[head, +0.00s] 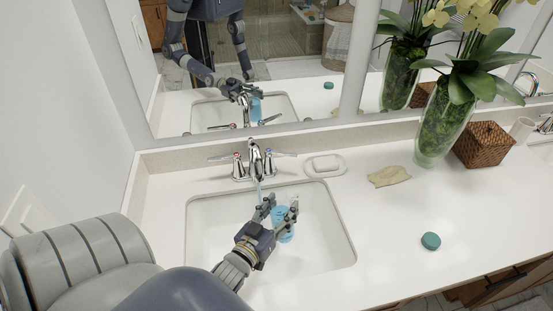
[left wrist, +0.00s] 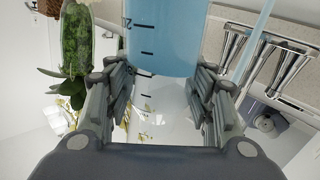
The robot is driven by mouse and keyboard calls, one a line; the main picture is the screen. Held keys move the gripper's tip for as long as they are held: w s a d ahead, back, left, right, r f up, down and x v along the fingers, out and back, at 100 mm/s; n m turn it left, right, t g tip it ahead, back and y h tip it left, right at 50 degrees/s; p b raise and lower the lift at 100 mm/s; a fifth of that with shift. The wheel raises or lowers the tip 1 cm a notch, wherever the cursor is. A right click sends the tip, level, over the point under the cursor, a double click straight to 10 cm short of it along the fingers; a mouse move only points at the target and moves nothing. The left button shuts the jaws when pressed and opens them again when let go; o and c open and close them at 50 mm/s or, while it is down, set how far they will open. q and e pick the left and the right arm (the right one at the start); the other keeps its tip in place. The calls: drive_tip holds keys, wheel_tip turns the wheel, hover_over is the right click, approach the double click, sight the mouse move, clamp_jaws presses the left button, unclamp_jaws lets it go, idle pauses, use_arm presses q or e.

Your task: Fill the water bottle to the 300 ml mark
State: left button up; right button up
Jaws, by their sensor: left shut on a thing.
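My left gripper (head: 280,212) is shut around the clear water bottle (head: 285,232), which it holds over the sink basin (head: 320,255). In the left wrist view the bottle (left wrist: 165,35) appears upside down, with blue water in its lower part. The water surface lies above the mark labelled "2", near a mark further up; the exact level is hard to read. The chrome faucet (head: 256,160) runs, and its thin water stream (head: 259,190) falls left of the bottle. In the left wrist view the stream (left wrist: 257,38) also passes beside the bottle. My right gripper is not directly visible.
A round teal cap (head: 431,241) lies on the white counter at right. A soap dish (head: 325,165), a beige cloth (head: 389,176), a flower vase (head: 436,120) and a woven box (head: 482,144) stand behind. The mirror (head: 290,60) reflects my arms.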

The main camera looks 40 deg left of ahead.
use_arm(q)
drive_tip(key=d+r+p, duration=0.3)
drive_tip(key=r+p, duration=0.6)
drive_tip(key=r, duration=0.3)
drive_tip(key=shift+s+r, duration=0.25)
drive_tip(key=shift+r, duration=0.1)
idle(0.4)
